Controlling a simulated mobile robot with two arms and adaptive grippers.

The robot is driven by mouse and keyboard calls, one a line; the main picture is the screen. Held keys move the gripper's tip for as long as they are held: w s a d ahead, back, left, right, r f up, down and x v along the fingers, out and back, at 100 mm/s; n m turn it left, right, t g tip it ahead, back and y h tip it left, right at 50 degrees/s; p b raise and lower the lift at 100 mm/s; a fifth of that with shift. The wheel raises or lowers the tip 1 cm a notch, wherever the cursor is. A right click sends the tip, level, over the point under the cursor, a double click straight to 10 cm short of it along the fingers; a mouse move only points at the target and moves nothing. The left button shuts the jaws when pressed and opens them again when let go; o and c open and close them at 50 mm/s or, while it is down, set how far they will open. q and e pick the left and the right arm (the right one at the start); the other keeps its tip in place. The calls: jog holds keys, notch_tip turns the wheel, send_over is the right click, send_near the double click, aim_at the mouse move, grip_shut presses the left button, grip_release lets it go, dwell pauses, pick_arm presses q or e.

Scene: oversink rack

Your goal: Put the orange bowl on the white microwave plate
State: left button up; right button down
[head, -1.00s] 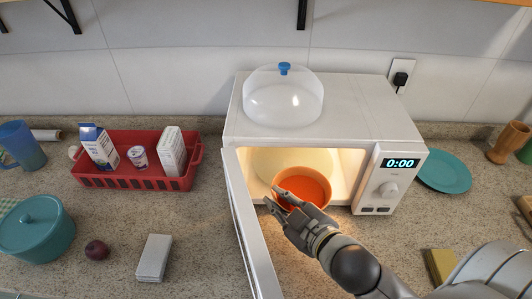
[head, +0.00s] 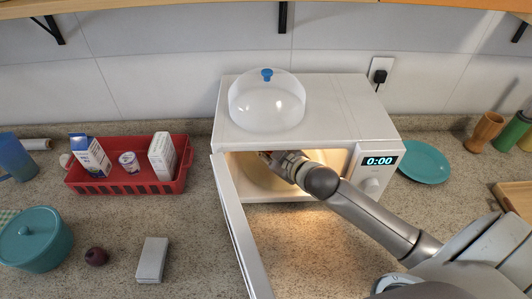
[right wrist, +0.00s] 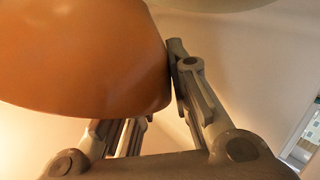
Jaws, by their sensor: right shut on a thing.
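My right gripper (head: 272,160) reaches into the open white microwave (head: 306,118). It is shut on the orange bowl (right wrist: 80,55), which fills the upper left of the right wrist view; its wall is between the fingers. In the head view the bowl is almost wholly hidden behind the gripper. The white microwave plate (head: 254,177) shows partly as a pale disc inside the lit cavity. I cannot tell whether the bowl touches the plate. My left gripper is not in view.
The microwave door (head: 241,230) stands open on the left of my arm. A clear dome cover (head: 267,102) sits on top. A red basket (head: 124,188) with cartons, a teal pot (head: 36,240) and a teal plate (head: 424,162) are on the counter. Counter before the microwave is clear.

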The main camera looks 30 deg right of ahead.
jog(key=shift+w+d+r, duration=0.2)
jog(key=shift+w+d, duration=0.05)
jog(key=shift+w, duration=0.25)
notch_tip(320, 180, down, 3)
jog(key=shift+s+a+r+p, duration=0.1)
jog(key=shift+p, duration=0.4)
jog(key=shift+f, duration=0.4)
jog(key=shift+f, duration=0.1)
jog(key=c, duration=1.8)
grip_release()
jog(key=shift+f, duration=0.15)
jog(key=o, duration=0.5)
jog(key=shift+s, duration=0.1)
jog(key=shift+c, duration=0.2)
